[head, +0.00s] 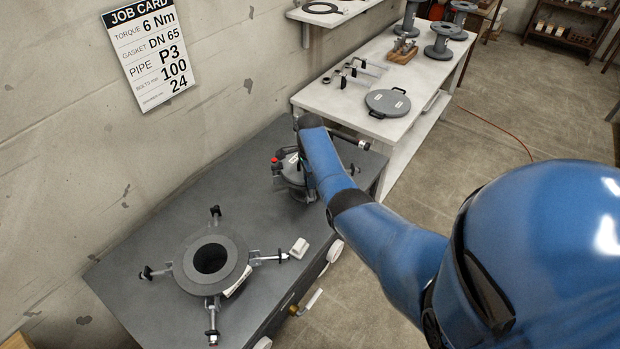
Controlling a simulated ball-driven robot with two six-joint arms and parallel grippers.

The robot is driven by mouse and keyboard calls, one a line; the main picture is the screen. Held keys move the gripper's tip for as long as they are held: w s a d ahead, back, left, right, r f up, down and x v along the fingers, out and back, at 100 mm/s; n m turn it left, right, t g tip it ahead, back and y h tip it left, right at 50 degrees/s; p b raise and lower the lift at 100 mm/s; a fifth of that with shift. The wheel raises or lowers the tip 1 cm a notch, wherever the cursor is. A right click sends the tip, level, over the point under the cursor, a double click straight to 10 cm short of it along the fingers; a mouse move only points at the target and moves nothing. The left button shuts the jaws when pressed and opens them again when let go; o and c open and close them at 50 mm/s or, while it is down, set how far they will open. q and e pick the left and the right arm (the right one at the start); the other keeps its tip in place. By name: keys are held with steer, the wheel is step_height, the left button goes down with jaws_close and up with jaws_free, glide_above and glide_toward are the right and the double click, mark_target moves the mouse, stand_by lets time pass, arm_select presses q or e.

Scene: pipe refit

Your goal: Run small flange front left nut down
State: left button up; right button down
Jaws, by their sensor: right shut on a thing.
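The small flange (290,172) sits at the far right end of the dark grey bench, with a lid-like plate with a white label on top. A red spot shows at its left edge. My right arm reaches in from the right, and my right gripper (308,178) points down at the flange's near side. It is shut at the nut there; the fingertips and the nut are small and mostly hidden by the arm. My left gripper is out of view.
A large round flange (211,264) with several swing bolts stands on the bench (130,235). A small white block (300,248) lies beside it. A white table (340,103) behind holds a grey disc cover (388,103), clamps and spools. A job card (150,50) hangs on the wall.

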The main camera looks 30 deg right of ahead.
steer(key=shift+m, duration=2.3)
steer(key=shift+w, duration=0.1)
steer(key=c, duration=0.9)
jaws_free()
step_height(320, 180, up, 11)
steer(key=shift+f+b, duration=0.1)
steer(key=shift+b, duration=0.6)
